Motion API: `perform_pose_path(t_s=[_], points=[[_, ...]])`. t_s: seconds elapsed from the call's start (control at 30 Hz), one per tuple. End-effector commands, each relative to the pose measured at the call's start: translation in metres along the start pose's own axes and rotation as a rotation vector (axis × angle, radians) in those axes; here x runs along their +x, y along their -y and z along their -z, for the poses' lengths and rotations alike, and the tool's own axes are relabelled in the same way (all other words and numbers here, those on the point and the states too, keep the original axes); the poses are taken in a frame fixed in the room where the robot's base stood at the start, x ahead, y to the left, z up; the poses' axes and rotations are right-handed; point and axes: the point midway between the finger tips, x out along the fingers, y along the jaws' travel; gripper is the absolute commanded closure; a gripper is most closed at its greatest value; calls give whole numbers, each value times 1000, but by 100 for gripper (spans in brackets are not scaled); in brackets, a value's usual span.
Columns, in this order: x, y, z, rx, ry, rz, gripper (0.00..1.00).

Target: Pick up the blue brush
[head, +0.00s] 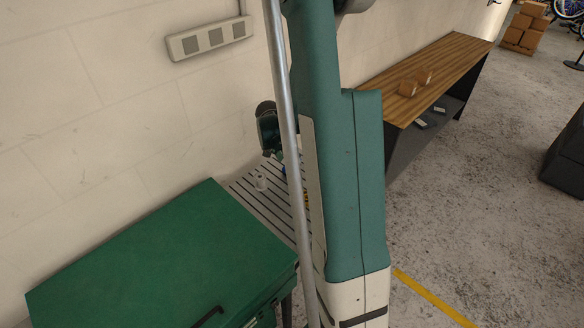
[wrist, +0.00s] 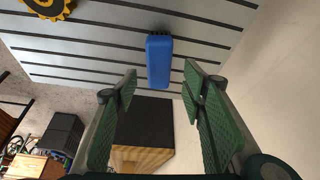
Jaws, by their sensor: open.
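The blue brush (wrist: 159,62) shows in the wrist view at the upper middle, lying on a light slatted surface (wrist: 90,58) with dark grooves. Dark bristles show at its upper end. My gripper (wrist: 161,80) is open, with one green-padded finger on each side in the picture. The brush lies between and beyond the fingertips, and nothing is held. In the head view my arm hides most of the slatted surface (head: 243,187). Only a small blue patch shows there beside the arm, too small to make out.
A yellow gear-shaped thing (wrist: 48,6) lies on the slats at the upper left of the wrist view. A green chest (head: 165,255) is in front, and a wooden-topped bench (head: 440,72) stands behind my arm.

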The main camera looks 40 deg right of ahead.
Motion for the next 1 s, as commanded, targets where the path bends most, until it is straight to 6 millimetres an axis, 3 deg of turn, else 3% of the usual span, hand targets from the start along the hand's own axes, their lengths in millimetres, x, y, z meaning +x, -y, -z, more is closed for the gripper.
perform_pose_path(t_s=[0.43,1.0], points=[[6,0,1,1,0,0,59],[49,-2,3,0,0,0,59]])
